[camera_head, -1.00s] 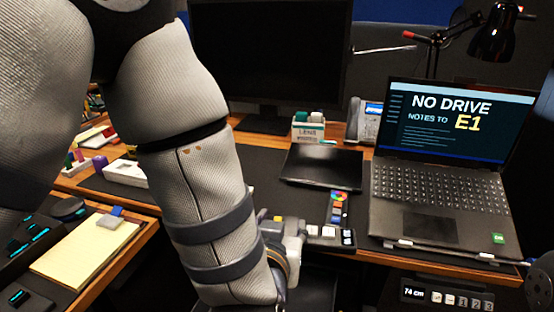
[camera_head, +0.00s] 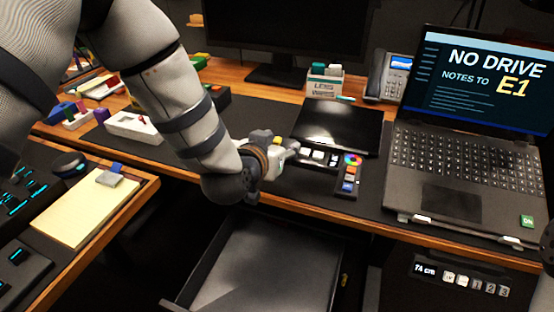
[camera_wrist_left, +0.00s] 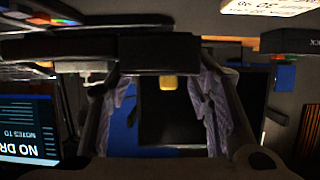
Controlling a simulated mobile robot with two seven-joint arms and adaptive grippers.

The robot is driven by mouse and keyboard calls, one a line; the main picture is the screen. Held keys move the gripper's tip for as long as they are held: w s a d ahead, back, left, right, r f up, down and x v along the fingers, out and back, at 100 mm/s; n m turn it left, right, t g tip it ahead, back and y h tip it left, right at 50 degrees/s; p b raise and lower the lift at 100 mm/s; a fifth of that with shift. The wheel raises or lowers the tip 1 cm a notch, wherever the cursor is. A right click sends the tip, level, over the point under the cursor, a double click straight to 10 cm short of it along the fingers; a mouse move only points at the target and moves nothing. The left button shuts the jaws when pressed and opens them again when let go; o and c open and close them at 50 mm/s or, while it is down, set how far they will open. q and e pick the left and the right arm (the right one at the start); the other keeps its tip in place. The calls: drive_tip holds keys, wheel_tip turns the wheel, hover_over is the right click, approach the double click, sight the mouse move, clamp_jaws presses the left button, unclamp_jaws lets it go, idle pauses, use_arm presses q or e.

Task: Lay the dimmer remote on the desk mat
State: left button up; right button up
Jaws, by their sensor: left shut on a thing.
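My left gripper (camera_head: 283,157) is shut on a small dark strip with pale keys, which I take as the dimmer remote (camera_head: 318,156). The remote sticks out to the right from the fingers, over the dark desk mat (camera_head: 374,192), near its front edge. I cannot tell whether it touches the mat. In the left wrist view a dark bar (camera_wrist_left: 160,52), likely the remote, crosses in front of the fingers. The fingers hide the remote's left end.
A colour-wheel remote (camera_head: 348,175) lies just right of the held one. A black tablet (camera_head: 338,125) lies behind, and a laptop (camera_head: 446,165) is at right. An open drawer (camera_head: 265,265) is below the desk edge. A notepad (camera_head: 85,208) is at left.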

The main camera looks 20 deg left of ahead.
use_arm(q)
drive_tip(key=shift+w+a+f, duration=0.25)
drive_tip(key=shift+w+f, duration=0.1)
drive_tip(key=shift+f, duration=0.2)
drive_tip(key=shift+w+a+f, duration=0.25)
drive_tip(key=shift+w+f, duration=0.1)
drive_tip(key=shift+f, duration=0.15)
drive_tip(key=shift+w+a+f+b, duration=0.15)
drive_tip(key=shift+f+b, duration=0.1)
drive_tip(key=shift+f, duration=0.65)
drive_tip(key=shift+w+a+f+b, duration=0.15)
drive_tip(key=shift+f+b, duration=0.1)
drive_tip(key=shift+f, duration=0.65)
use_arm(e)
drive_tip(key=shift+s+f+g, duration=0.3)
drive_tip(key=shift+s+f, duration=0.4)
drive_tip(key=shift+f, duration=0.05)
use_arm(q)
drive_tip(key=shift+d, duration=0.1)
